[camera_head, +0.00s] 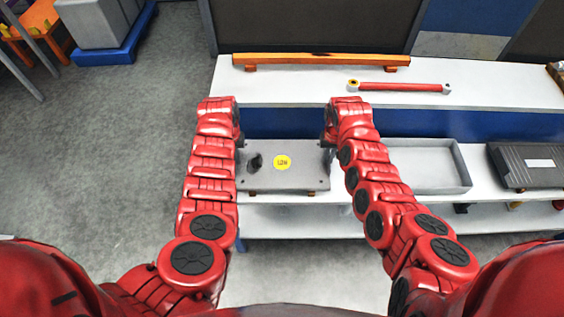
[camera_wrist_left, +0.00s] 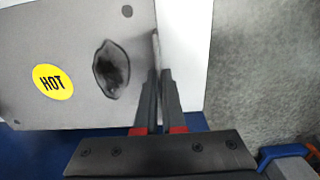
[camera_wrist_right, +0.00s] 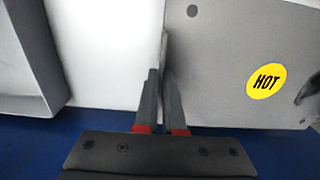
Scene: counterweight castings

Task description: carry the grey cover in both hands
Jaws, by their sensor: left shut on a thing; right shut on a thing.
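The grey cover (camera_head: 300,170) is a flat plate with a yellow round label reading HOT and a dark knob or hole near its left side. It lies level between my two grippers over the white bench. My left gripper (camera_head: 240,143) is shut on its left edge; the left wrist view shows the fingers (camera_wrist_left: 158,100) either side of the edge of the cover (camera_wrist_left: 60,100). My right gripper (camera_head: 328,140) is shut on its right edge; the right wrist view shows the fingers (camera_wrist_right: 162,98) on the edge of the cover (camera_wrist_right: 220,70). Whether it touches the supports beneath is unclear.
A grey open tray (camera_head: 465,185) stands right of my right arm, with a dark case (camera_head: 530,178) beyond it. A red cylinder (camera_head: 400,86) and an orange bar (camera_head: 320,60) lie on the upper white shelf (camera_head: 290,90). Grey floor (camera_head: 130,130) is open at left.

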